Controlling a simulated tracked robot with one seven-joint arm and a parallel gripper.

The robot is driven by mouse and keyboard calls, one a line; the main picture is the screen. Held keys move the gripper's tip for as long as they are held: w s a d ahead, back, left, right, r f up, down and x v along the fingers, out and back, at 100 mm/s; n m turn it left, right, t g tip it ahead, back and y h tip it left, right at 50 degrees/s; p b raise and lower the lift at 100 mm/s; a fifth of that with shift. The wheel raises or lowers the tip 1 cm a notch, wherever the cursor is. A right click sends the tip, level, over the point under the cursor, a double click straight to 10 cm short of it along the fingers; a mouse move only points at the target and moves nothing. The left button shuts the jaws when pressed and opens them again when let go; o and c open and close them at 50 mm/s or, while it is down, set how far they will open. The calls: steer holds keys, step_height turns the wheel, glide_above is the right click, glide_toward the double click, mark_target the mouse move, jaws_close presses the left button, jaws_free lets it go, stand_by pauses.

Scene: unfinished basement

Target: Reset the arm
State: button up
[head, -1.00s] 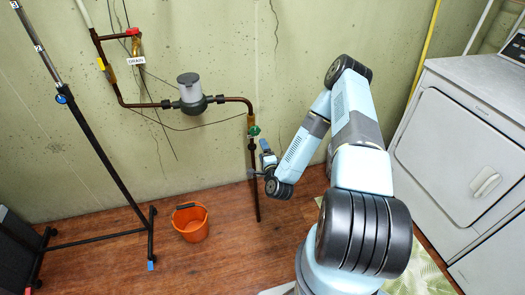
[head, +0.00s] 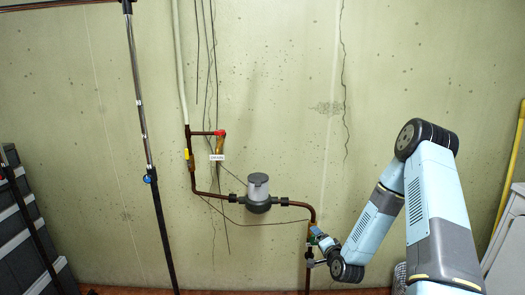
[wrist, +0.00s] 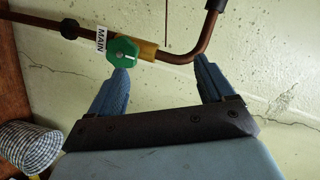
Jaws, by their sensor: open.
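My gripper (wrist: 164,67) is open and empty in the wrist view, its two blue fingers spread apart. A green valve knob (wrist: 123,50) beside a MAIN label (wrist: 101,39) sits on a brass valve body (wrist: 149,50) on the copper pipe (wrist: 206,35). The left fingertip is just below the knob; I cannot tell if they touch. The right fingertip is close to the pipe's bend. In the head view my gripper (head: 318,247) is small, beside the lower right end of the pipe (head: 313,216), and its jaw detail is unclear.
A grey meter (head: 258,193) and a red-handled valve (head: 219,133) sit on the wall piping. A dark upright stand (head: 160,220) is left of them. Grey drawers (head: 35,235) stand at the left edge. A striped basket (wrist: 30,146) is at the wrist view's lower left.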

steer(key=s+d+r+n+g+h, duration=0.1)
steer(key=s+r+n+g+h, duration=0.2)
steer(key=r, duration=1.1)
steer(key=s+d+r+n+g, duration=0.1)
steer(key=s+r+n+g, duration=0.3)
steer(key=r, duration=1)
steer(key=s+r+n, duration=0.1)
steer(key=s+r, duration=0.4)
steer(key=s, duration=0.5)
steer(key=s+r+n+g, duration=0.1)
steer(key=s+r, duration=0.3)
steer(key=s, duration=0.7)
steer(key=s+a+r+n+g, duration=0.1)
steer(key=s+r, duration=0.4)
steer(key=s, duration=0.6)
steer(key=shift+r+n, duration=0.3)
steer(key=shift+n, duration=0.2)
steer(key=shift+c, duration=0.4)
